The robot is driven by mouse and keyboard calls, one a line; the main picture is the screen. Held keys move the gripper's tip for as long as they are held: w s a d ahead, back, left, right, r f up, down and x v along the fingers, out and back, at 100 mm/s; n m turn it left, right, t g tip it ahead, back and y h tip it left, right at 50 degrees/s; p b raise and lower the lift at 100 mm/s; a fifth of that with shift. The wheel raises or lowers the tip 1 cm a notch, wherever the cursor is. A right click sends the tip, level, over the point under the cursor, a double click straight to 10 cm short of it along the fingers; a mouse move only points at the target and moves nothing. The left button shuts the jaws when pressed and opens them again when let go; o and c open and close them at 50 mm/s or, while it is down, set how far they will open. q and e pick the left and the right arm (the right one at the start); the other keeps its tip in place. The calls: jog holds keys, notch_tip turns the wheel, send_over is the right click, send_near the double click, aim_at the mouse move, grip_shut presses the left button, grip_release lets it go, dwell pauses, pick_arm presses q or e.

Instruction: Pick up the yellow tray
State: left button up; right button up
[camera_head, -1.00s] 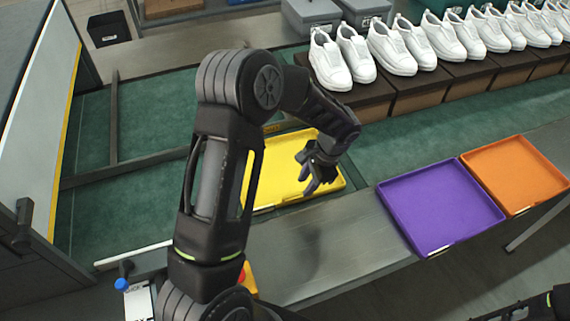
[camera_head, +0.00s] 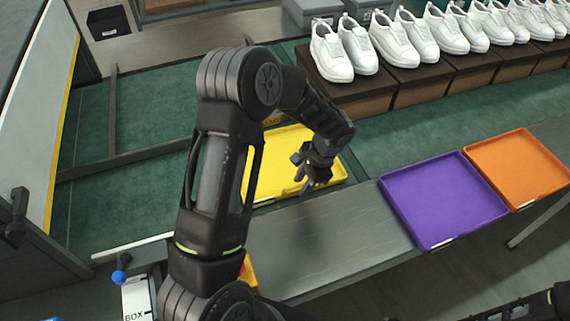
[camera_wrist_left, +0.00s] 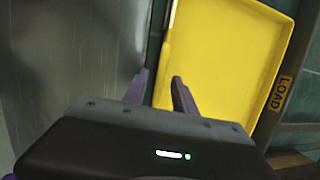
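My left gripper (camera_head: 306,184) is over the tray's near right part, fingers pointing down. In the left wrist view its two fingers (camera_wrist_left: 159,76) are apart with nothing held. The tray's side wall lies between the fingertips in that picture; whether they reach down around it I cannot tell. Part of my right arm (camera_head: 520,312) shows at the lower right edge; its finger state is unclear.
A purple tray (camera_head: 440,200) and an orange tray (camera_head: 515,168) stand to the right on the grey ledge (camera_head: 340,240). White shoes (camera_head: 405,40) on brown boxes (camera_head: 425,83) line the back. A label reading LOAD (camera_wrist_left: 279,93) sits beside the yellow tray.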

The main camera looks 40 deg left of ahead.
pick_arm(q)
jog(key=b+x, duration=0.1)
jog(key=x, duration=0.2)
jog(key=shift+s+a+f, duration=0.1)
jog(key=shift+f, duration=0.25)
jog(key=shift+c, duration=0.3)
grip_shut()
jog(key=shift+r, duration=0.1)
dwell(1.0)
